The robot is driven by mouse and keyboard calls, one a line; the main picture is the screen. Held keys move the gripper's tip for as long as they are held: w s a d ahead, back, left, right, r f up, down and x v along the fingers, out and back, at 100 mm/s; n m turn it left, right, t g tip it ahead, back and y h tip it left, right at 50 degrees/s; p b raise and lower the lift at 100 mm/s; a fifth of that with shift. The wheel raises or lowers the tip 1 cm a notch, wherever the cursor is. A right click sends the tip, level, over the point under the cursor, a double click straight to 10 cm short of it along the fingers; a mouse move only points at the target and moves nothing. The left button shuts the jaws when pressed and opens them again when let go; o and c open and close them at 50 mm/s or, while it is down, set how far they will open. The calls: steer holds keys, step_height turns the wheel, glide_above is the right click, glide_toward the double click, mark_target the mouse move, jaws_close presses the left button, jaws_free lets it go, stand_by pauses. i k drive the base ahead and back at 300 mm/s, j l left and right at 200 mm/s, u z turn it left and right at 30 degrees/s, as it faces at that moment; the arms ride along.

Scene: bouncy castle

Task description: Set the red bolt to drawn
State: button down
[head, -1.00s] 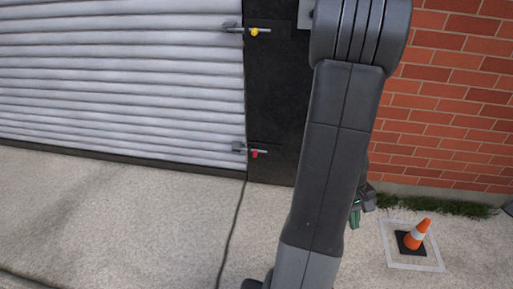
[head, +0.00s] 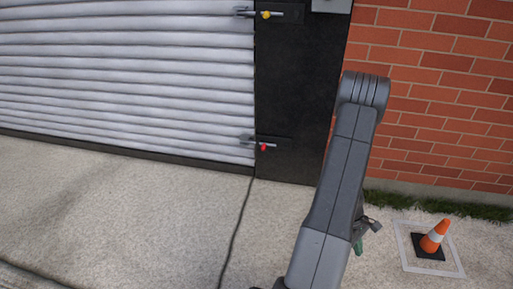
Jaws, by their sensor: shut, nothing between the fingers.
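The red bolt (head: 263,147) is low on the black post beside the grey shutter. Its short metal bar lies level and crosses the shutter's edge towards a grey bracket (head: 246,139) on the shutter; its red knob is on the post side. My gripper (head: 358,246) is mostly hidden behind my own arm; only a small dark and green part shows at the lower right, over the concrete. It is shut, well apart from the bolt and to the right of it.
A similar bolt with a yellow knob (head: 266,14) sits higher on the black post (head: 297,95). A brick wall (head: 440,100) stands to the right. The concrete before the shutter is clear.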

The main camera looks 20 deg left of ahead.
mark_target(264, 145)
steer(key=i+j+u, duration=0.1)
steer(key=u, duration=0.5)
steer(key=i+j+u, duration=0.15)
steer(key=i+u, duration=0.15)
steer(key=i, duration=0.4)
steer(key=i+u, duration=0.3)
steer(key=i, duration=0.45)
steer(key=i+l, duration=0.1)
steer(key=i, duration=0.3)
